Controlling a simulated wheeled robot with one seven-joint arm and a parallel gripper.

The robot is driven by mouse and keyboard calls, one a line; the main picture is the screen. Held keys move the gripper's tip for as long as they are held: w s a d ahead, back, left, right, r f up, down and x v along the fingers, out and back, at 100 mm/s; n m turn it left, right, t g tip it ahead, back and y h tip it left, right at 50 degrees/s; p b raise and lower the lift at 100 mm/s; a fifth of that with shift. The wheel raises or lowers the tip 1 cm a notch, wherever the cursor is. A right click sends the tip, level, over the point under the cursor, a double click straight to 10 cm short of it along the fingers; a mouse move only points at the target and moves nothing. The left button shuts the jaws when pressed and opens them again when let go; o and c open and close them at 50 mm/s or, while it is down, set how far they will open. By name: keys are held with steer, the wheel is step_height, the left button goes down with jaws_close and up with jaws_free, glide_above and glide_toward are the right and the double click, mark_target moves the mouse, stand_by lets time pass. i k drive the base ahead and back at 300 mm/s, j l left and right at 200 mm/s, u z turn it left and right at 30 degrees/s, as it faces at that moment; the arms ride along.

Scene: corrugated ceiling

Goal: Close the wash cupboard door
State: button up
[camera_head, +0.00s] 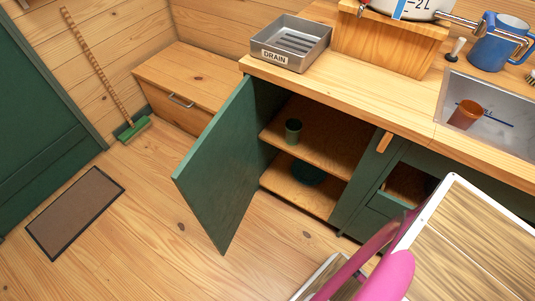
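The green wash cupboard door (222,165) stands wide open in the head view. It is hinged at the left side of the cupboard and swings out over the floor to the lower left. The cupboard (318,140) lies open to its right, with two wooden shelves. A dark green cup (293,131) stands on the upper shelf, and a dark teal round thing (306,172) is on the lower one. Both look clear of the door. My gripper is not in view.
The counter holds a drain tray (289,43), a blue jug (496,42) and a sink (487,115) with a brown cup. A low wooden chest (187,75) stands behind the door. Floor around the door is clear. A wood-grain, white-rimmed panel and magenta shape, unidentified, fill the lower right.

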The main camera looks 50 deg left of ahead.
mark_target(218, 178)
steer(key=k+l+u, duration=0.1)
steer(key=k, duration=0.75)
steer(key=k+j+u, duration=0.25)
steer(key=k+j, duration=0.4)
steer(key=j+u, duration=0.2)
steer(key=j, duration=1.85)
steer(key=k+j, duration=0.1)
